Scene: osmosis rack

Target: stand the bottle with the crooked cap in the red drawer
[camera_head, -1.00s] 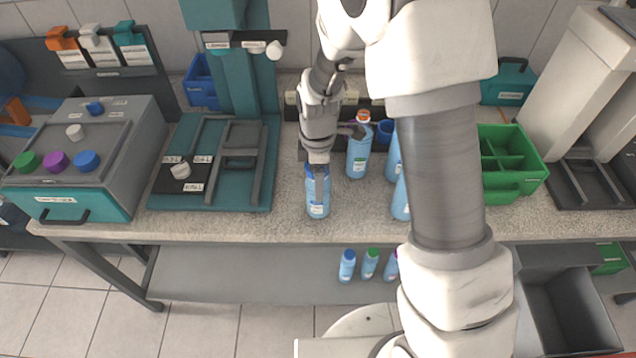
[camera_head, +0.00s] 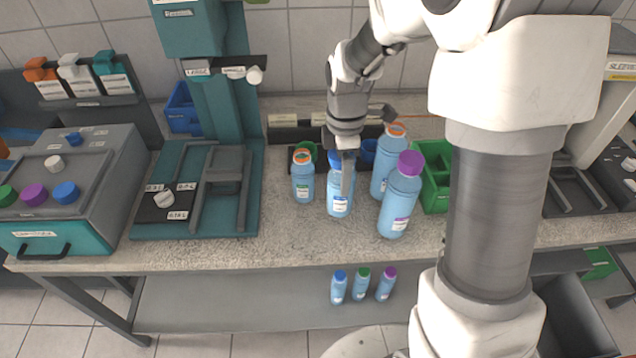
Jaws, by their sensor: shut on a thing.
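My gripper (camera_head: 346,170) is shut on a blue-capped bottle (camera_head: 339,203), which is upright at the bench. I cannot tell whether its base touches the bench. My fingers hide much of its cap and upper side. A smaller-looking orange-capped bottle (camera_head: 303,188) stands left of it. Another orange-capped bottle (camera_head: 385,175) and a purple-capped bottle (camera_head: 399,208) stand close on its right. The picture does not clearly show which cap is crooked. No red drawer is visible.
A green divided crate (camera_head: 434,200) stands right of the bottles, partly behind my arm. A teal stand (camera_head: 150,228) is on the left. Several small items line the back. Capped bottles (camera_head: 361,287) stand on the lower shelf. An open grey drawer (camera_head: 572,320) is at lower right.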

